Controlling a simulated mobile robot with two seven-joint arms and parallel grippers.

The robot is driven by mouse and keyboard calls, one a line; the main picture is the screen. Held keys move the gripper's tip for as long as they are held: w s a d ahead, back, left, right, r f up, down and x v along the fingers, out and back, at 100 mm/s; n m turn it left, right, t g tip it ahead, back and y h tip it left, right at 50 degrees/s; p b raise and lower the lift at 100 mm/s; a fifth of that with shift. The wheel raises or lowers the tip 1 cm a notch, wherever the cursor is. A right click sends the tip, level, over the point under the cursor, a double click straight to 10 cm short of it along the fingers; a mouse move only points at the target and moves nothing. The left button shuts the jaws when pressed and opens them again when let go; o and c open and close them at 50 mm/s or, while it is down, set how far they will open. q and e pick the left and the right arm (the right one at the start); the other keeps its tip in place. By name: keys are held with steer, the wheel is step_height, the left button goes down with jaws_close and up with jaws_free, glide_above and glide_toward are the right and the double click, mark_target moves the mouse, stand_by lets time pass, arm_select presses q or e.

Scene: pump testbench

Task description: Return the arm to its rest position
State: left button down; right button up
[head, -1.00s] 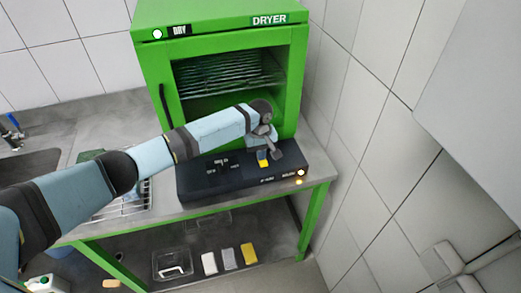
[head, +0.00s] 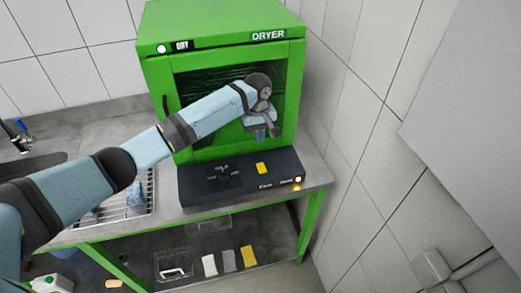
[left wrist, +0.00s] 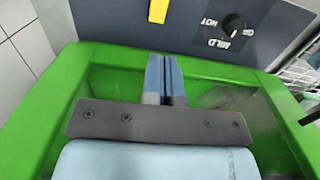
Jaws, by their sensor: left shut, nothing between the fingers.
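My left arm reaches from the left across the bench. My left gripper (head: 272,131) is raised in front of the green dryer (head: 157,100), above and apart from the dark control panel (head: 195,190). In the left wrist view, the blue fingers of the left gripper (left wrist: 165,72) are together with nothing between them. A yellow switch piece (head: 262,169) on the panel also shows in the left wrist view (left wrist: 158,10). The panel's black dial (head: 224,172) shows there too (left wrist: 235,22), beside the words HOT and MILD. My right gripper is not in view.
A wire rack (head: 115,205) stands on the bench left of the panel, partly behind my arm. A sink (head: 30,165) is further left. A tiled wall (head: 350,150) closes the right side. Yellow, grey and white items lie on the lower shelf.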

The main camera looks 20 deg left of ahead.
arm_select(q)
steer(key=s+d+f+m+t+h, duration=0.2)
steer(key=s+d+f+m, duration=0.15)
steer(key=s+f, duration=0.4)
steer(key=s+d+f+m+t+h, duration=0.2)
steer(key=s+d+f, duration=0.3)
steer(key=s+f, duration=0.25)
steer(key=s+a+m+t, duration=0.2)
steer(key=s+a+t, duration=0.1)
steer(key=s, duration=0.7)
steer(key=s+a+f+m+t+y, duration=0.1)
steer(key=s+a+t, duration=0.3)
steer(key=s, duration=0.6)
steer(key=shift+s+f+m, duration=0.3)
steer(key=shift+m, duration=0.35)
